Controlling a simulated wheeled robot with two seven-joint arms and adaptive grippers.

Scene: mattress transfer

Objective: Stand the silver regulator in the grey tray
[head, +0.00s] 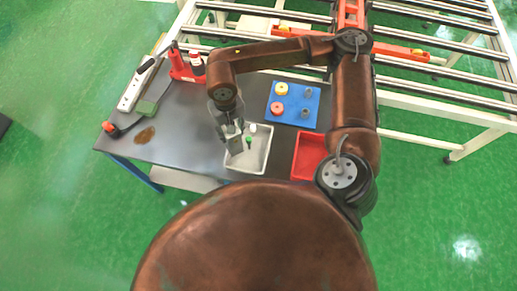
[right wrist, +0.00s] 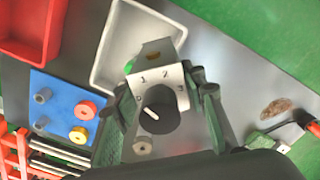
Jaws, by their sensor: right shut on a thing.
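The silver regulator (right wrist: 158,85) is between the fingers of my right gripper (right wrist: 168,100) in the right wrist view. Its face with a black dial and numbers is turned toward that camera. In the head view the regulator (head: 236,144) hangs below my right gripper (head: 231,130), at the left part of the grey tray (head: 267,157). The gripper is shut on it. The tray also shows in the right wrist view (right wrist: 98,72), beyond the regulator, and its visible floor looks bare. I cannot tell how high the regulator is above the tray. My left gripper is not in view.
A red tray (head: 305,160) stands right of the grey tray. A blue board (head: 291,117) with rings and grey pegs lies behind. A red holder (head: 182,70), white power strip (head: 135,90) and brown stain (head: 145,135) are on the left. The dark table (head: 185,135) is clear left of the tray.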

